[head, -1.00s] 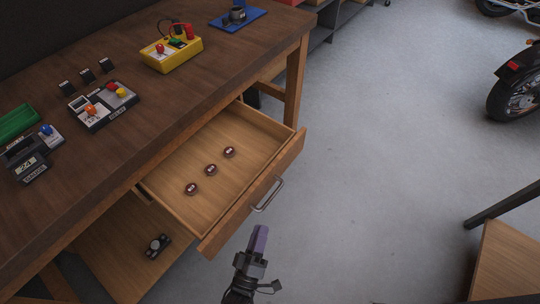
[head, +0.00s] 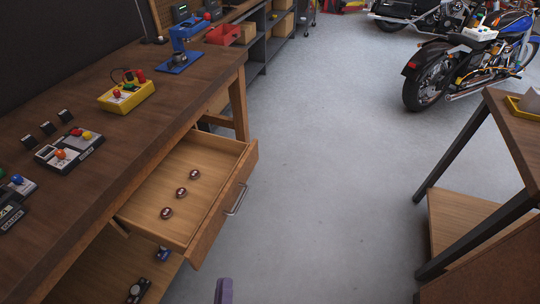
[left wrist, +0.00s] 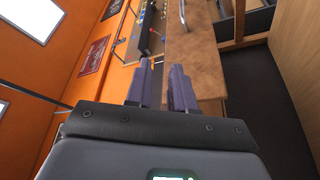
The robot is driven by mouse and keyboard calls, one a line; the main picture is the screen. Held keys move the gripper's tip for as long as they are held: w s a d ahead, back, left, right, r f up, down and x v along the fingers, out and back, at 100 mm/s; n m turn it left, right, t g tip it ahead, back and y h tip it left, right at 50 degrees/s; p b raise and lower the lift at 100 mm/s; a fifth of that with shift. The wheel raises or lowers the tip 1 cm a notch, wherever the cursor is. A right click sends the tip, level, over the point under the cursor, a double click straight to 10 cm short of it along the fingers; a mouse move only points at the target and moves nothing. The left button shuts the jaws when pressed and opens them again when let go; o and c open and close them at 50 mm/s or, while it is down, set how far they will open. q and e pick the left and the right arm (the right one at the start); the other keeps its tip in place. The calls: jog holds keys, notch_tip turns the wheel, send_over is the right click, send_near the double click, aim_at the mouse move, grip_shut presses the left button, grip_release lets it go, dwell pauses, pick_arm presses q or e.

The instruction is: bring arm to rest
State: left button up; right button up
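My left gripper shows at the bottom edge of the head view as a purple fingertip (head: 223,291), in front of the open drawer (head: 219,213) and apart from it. In the left wrist view its two purple fingers (left wrist: 161,88) stand apart with an empty gap between them. The rest of the left arm is out of the head view. My right gripper is in neither view.
The workbench (head: 95,118) on the left carries a yellow control box (head: 127,96) and a blue press (head: 184,48). Its drawer holds three small round brown things (head: 181,192). A table (head: 517,140) stands right, motorcycles (head: 428,82) behind. The floor between is clear.

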pick_arm(q)
jog(key=w+a+r+m+g+h+p, duration=0.1)
jog(key=w+a+r+m+g+p, duration=0.2)
jog(key=a+r+m+g+p, duration=0.5)
jog(key=s+a+m+g+y, duration=0.15)
jog(key=s+m+g, duration=0.35)
jog(key=s+g, duration=0.6)
notch_tip(320, 180, up, 37)
jog(key=s+t+p, duration=0.2)
jog(key=p, duration=3.5)
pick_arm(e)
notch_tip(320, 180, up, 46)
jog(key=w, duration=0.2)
pick_arm(q)
notch_tip(320, 180, down, 56)
jog(key=b, duration=5.6)
jog(key=shift+a+f+b, duration=0.2)
jog(key=shift+f+b, duration=0.05)
jog(key=shift+b, duration=0.05)
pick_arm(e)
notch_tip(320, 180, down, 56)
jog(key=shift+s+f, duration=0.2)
pick_arm(q)
jog(key=shift+s, duration=0.1)
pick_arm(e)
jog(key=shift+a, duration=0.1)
